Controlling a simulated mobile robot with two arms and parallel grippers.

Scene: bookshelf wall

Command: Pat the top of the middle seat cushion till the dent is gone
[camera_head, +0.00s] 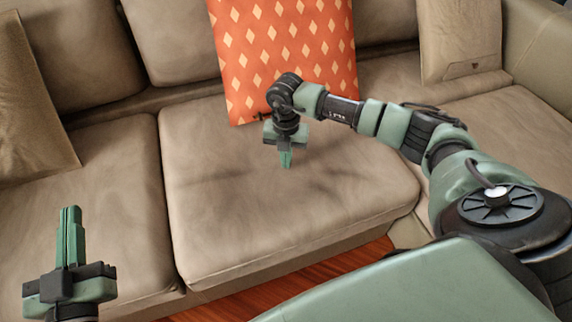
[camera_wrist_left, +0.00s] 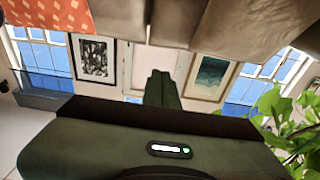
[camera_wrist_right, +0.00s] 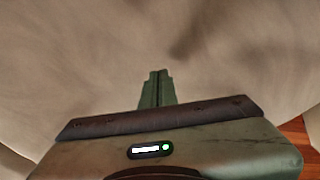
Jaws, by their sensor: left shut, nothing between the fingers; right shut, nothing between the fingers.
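The middle seat cushion (camera_head: 225,215) is beige and lies in the centre of the sofa in the head view. Dark, uneven shading crosses its top; I cannot tell how deep any dent is. My right gripper (camera_head: 286,160) is shut and empty, pointing down over the back half of this cushion. In the right wrist view the closed fingers (camera_wrist_right: 157,88) stand in front of the cushion surface (camera_wrist_right: 90,60); I cannot tell if they touch it. My left gripper (camera_head: 70,225) is shut and empty, pointing up over the left seat cushion (camera_head: 120,200).
An orange pillow with pale diamonds (camera_head: 285,50) leans on the backrest just behind my right gripper. Beige pillows stand at the left (camera_head: 30,110) and right (camera_head: 460,40). Red-brown wooden floor (camera_head: 300,285) shows in front. The left wrist view shows framed pictures (camera_wrist_left: 93,60) and a plant (camera_wrist_left: 275,115).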

